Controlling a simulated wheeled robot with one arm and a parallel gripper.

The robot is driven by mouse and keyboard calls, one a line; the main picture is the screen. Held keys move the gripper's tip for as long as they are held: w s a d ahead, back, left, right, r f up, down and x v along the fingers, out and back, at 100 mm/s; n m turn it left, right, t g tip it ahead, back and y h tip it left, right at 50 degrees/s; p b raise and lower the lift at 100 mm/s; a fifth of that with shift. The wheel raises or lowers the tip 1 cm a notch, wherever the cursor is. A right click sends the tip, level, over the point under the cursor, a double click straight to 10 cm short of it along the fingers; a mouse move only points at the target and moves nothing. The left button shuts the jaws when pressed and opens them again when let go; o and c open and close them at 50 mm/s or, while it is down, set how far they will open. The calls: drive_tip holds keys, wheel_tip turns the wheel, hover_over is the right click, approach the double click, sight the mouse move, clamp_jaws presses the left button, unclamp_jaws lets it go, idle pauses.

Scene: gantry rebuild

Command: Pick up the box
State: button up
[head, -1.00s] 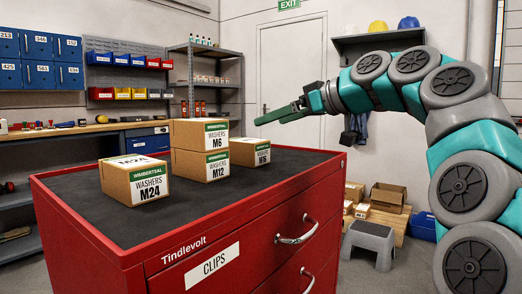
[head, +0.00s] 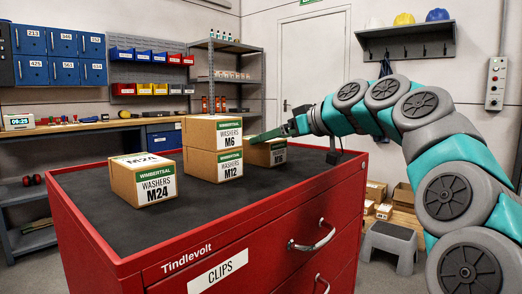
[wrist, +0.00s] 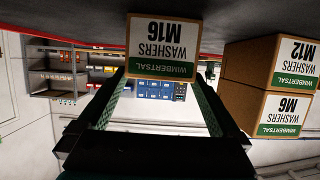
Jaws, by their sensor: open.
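Several cardboard washer boxes stand on the red cabinet's dark top (head: 110,215). The M16 box (head: 278,157) is at the right, partly hidden behind my gripper in the head view. In the wrist view, which is upside down, the M16 box (wrist: 163,50) is straight ahead. My gripper (wrist: 161,84) is open and empty, its two green fingers pointing at that box, with the tips near its side edges. I cannot tell whether they touch it. In the head view my gripper (head: 268,136) is at the M16 box's upper part.
The M6 box (head: 229,135) is stacked on the M12 box (head: 229,167), left of the M16 box. The M24 box (head: 156,185) stands nearer, at the left. A grey step stool (head: 392,238) is on the floor at the right. The cabinet's front top is clear.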

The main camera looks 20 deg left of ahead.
drive_tip(key=x, duration=0.4)
clamp_jaws()
idle(0.8)
